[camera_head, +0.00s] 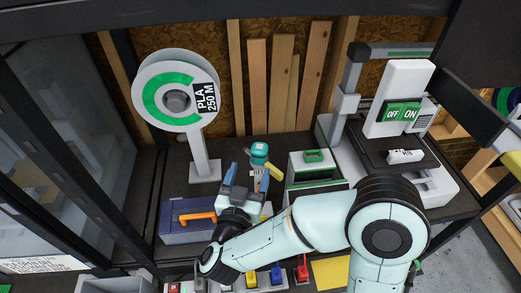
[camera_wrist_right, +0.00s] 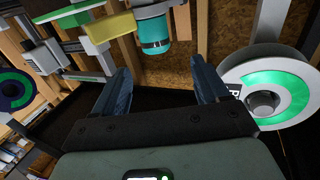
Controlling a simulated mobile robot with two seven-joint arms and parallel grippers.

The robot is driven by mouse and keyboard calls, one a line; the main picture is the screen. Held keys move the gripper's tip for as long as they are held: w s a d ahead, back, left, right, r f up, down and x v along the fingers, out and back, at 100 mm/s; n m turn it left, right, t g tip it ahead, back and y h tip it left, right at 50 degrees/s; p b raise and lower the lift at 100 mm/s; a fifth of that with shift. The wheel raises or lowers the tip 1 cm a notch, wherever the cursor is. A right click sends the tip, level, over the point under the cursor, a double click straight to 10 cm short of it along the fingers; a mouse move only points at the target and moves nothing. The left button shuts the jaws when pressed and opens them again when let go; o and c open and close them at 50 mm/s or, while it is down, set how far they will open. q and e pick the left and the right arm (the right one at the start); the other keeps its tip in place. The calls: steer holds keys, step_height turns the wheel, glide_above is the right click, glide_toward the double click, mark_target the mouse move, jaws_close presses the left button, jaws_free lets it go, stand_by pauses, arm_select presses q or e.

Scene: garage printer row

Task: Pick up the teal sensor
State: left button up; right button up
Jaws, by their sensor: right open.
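The teal sensor (camera_head: 259,149) is a small rounded teal piece standing near the back of the bench, between the spool stand and the green-and-white box. A small white label shows below it. It also shows in the right wrist view as a teal cylinder with a dark band (camera_wrist_right: 154,33). My right gripper (camera_head: 247,174) is open, its two blue fingers spread and pointing at the back wall. The sensor lies just beyond the fingertips; in the right wrist view (camera_wrist_right: 160,68) it is roughly in line with the gap. Nothing is between the fingers. My left gripper is not in view.
A white spool with a green ring (camera_head: 157,104) stands left. A green-and-white box (camera_head: 315,168) is close right of the sensor, with a printer (camera_head: 400,125) farther right. A blue toolbox with an orange handle (camera_head: 180,237) sits front left. Wooden planks (camera_head: 282,85) lean behind.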

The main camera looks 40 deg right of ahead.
mark_target(261, 143)
steer(key=x, duration=0.6)
steer(key=shift+d, duration=0.1)
steer(key=x, duration=0.5)
steer(key=shift+d+f, duration=0.25)
steer(key=shift+f, duration=0.05)
steer(key=c, duration=1.1)
